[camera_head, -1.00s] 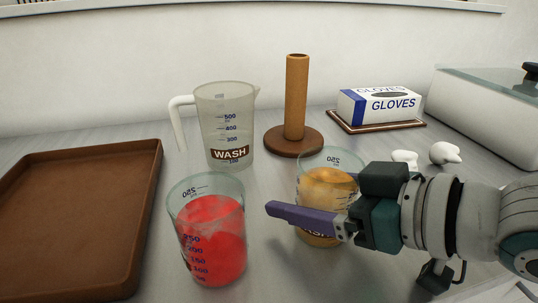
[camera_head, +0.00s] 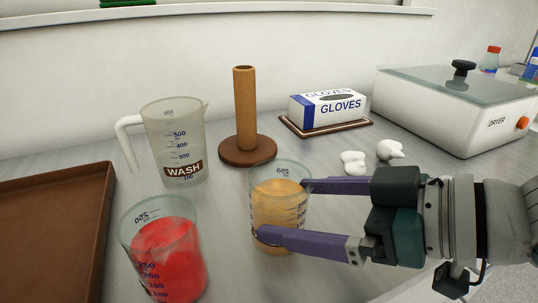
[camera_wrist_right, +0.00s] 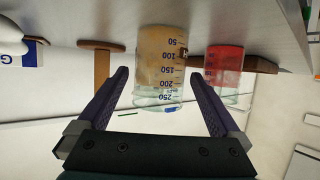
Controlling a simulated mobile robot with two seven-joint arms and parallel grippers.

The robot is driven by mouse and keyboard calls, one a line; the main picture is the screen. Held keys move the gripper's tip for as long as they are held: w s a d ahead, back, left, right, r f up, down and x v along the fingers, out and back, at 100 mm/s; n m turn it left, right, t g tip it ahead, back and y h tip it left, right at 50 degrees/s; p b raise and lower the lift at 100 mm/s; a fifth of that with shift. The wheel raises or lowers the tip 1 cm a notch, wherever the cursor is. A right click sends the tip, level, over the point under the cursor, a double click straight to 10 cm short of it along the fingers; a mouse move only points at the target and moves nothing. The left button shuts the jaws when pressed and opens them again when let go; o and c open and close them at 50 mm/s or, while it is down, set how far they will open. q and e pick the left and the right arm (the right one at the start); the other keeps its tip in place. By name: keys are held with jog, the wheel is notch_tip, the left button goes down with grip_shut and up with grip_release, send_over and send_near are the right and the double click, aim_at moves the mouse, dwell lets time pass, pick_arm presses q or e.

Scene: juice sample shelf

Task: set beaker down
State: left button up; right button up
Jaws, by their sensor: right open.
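A glass beaker of orange liquid (camera_head: 277,205) stands upright on the grey counter. My right gripper (camera_head: 283,210) is open, its purple fingers reaching in from the right, one on the near side of this beaker and one on the far side. In the right wrist view the orange beaker (camera_wrist_right: 160,65) sits between the spread fingers, with a gap on each side. A beaker of red liquid (camera_head: 165,255) stands on the counter to the left; it also shows in the right wrist view (camera_wrist_right: 223,65). My left gripper is not in view.
A WASH jug (camera_head: 180,140) and a wooden peg on a round base (camera_head: 246,110) stand behind. A brown tray (camera_head: 95,225) is at the left. A GLOVES box (camera_head: 328,105), two white crumpled pieces (camera_head: 389,150) and a dryer (camera_head: 450,105) are at the right.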

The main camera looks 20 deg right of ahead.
aim_at(305, 208)
jog(key=shift+p+v, duration=0.6)
jog(key=shift+v, duration=2.3)
